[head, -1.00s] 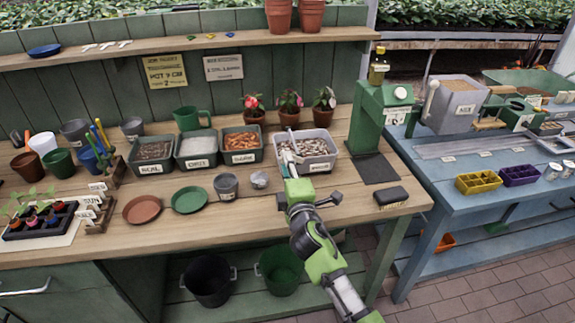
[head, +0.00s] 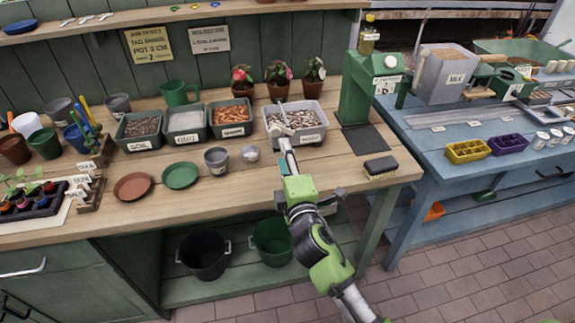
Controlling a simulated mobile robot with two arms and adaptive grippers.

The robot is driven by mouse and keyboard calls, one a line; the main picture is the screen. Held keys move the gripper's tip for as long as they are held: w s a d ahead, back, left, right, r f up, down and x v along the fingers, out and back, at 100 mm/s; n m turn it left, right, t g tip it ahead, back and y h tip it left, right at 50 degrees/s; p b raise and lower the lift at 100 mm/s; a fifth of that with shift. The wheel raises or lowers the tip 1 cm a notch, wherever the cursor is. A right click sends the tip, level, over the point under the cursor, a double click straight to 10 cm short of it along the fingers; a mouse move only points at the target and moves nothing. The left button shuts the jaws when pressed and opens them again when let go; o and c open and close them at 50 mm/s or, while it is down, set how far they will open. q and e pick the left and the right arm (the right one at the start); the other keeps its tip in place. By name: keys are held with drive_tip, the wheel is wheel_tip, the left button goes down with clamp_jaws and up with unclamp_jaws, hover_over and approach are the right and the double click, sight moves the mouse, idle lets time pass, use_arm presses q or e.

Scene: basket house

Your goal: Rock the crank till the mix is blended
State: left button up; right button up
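A grey box labelled MIX (head: 447,80) stands on the blue bench at the right, with brown, grainy material at its open top. A pale lever, which looks like the crank (head: 407,90), runs along its left side; its exact joint is unclear. My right gripper (head: 285,148) is far left of the box, at the front edge of a white bin (head: 310,136) on the wooden bench. Its fingers are small and seen from behind, so their opening is unclear. I see nothing clearly held. My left gripper is not in view.
A green dispenser (head: 366,90) stands between the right gripper and the box. Bins, flowerpots and saucers crowd the wooden bench. Yellow (head: 467,151) and purple (head: 508,142) trays sit at the blue bench's front. A gap separates the benches.

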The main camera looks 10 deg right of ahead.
drive_tip(key=s, duration=0.3)
drive_tip(key=shift+s, duration=0.3)
idle(0.3)
